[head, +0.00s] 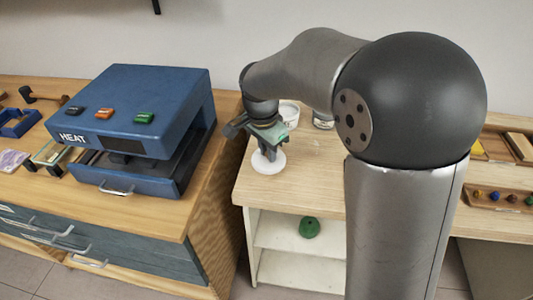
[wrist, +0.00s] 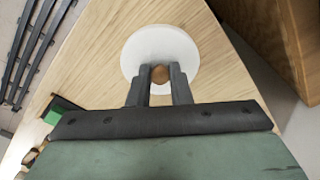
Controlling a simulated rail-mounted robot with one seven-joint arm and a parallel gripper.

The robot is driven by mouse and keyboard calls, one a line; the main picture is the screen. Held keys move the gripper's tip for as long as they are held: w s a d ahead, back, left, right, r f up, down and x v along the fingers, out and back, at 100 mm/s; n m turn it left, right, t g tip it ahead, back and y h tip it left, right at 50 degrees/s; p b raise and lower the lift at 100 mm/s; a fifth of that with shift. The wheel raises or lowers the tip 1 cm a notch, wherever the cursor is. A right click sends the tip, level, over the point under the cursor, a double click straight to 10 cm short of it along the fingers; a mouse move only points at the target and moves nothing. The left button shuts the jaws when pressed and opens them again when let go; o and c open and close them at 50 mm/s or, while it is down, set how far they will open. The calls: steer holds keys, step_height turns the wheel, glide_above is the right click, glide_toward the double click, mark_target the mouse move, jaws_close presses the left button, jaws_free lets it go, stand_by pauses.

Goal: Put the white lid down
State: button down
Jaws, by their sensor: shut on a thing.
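The white lid (head: 277,167) is a round disc at the left part of the light wooden worktop (head: 316,171). In the wrist view the lid (wrist: 138,50) shows a brown round knob (wrist: 160,73) between my fingers. My gripper (head: 267,154) points down and is shut on this knob. The lid looks level and close above or on the worktop; I cannot tell whether it touches. Part of its near side is hidden by my fingers in the wrist view.
A white round container (head: 289,113) stands behind my gripper, with another small container (head: 322,121) beside it. A blue heat press (head: 140,120) is on the cabinet to the left, across a gap. A green object (head: 309,228) sits on the shelf below.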

mark_target(267, 158)
steer(key=shift+w+a+f, duration=0.1)
steer(key=shift+w+f, duration=0.25)
steer(key=shift+f, duration=0.1)
steer(key=shift+w+f, duration=0.15)
steer(key=shift+f, duration=1.55)
steer(key=shift+f, duration=0.15)
steer(key=c, duration=1.3)
jaws_free()
step_height(267, 158, up, 12)
steer(key=s+a, duration=0.1)
steer(key=s+d+f+n, duration=0.2)
steer(key=s+d+n, duration=0.1)
steer(key=s, duration=0.4)
steer(key=s+d+f+n, duration=0.3)
steer(key=s+d, duration=0.3)
steer(key=s, duration=0.2)
steer(key=s+d+f+n+y, duration=0.1)
steer(key=s+d+f+n, duration=0.2)
steer(key=s, duration=0.4)
steer(key=shift+s+d+n, duration=0.25)
steer(key=shift+d+n, duration=0.25)
steer(key=shift+d, duration=0.7)
